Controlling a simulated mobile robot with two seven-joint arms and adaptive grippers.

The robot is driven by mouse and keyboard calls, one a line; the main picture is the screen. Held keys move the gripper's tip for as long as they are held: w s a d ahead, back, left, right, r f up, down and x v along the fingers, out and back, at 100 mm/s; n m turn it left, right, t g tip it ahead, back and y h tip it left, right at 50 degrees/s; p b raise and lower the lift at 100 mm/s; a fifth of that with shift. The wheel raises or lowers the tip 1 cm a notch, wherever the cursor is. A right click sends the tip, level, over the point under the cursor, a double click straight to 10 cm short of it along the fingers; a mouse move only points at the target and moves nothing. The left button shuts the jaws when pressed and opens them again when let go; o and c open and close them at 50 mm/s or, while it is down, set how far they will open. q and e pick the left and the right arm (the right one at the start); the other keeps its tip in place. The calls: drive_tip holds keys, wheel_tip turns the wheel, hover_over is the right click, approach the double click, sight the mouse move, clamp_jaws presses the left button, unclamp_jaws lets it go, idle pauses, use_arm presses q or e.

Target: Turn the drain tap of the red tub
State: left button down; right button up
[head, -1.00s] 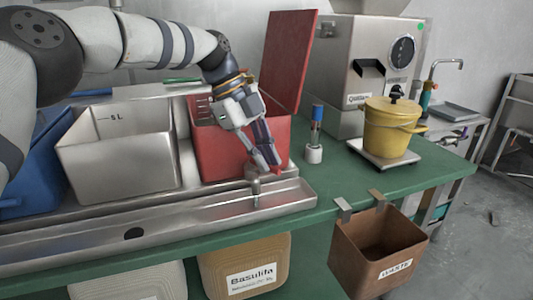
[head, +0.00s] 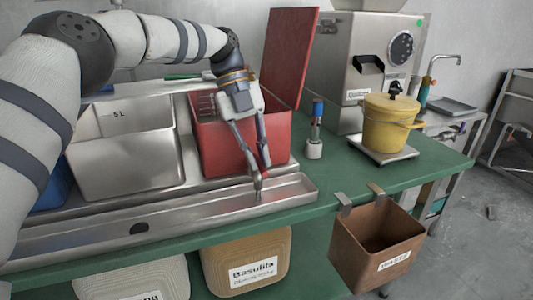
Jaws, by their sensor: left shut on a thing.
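The red tub (head: 210,150) stands at the back of the metal trough, with its red lid (head: 289,58) raised behind it. Its drain tap (head: 258,184) is low on the front, over the trough. My left gripper (head: 257,174) reaches down in front of the tub, with its fingertips at the tap. It is shut on the tap's red handle, which the fingers partly hide. My right gripper is not in view.
A steel 5 L tub (head: 125,165) stands left of the red tub, with a blue tub (head: 52,190) beyond it. The trough (head: 160,218) runs along the green table (head: 330,180). A yellow pot (head: 388,128) and a brown waste bin (head: 365,258) are to the right.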

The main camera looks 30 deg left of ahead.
use_arm(q)
drive_tip(key=shift+s+f, duration=0.1)
drive_tip(key=shift+f, duration=0.05)
drive_tip(key=c, duration=1.7)
unclamp_jaws()
drive_tip(key=shift+o, duration=0.2)
drive_tip(key=v, duration=0.7)
drive_tip(key=shift+r, duration=0.3)
drive_tip(key=shift+a, duration=0.15)
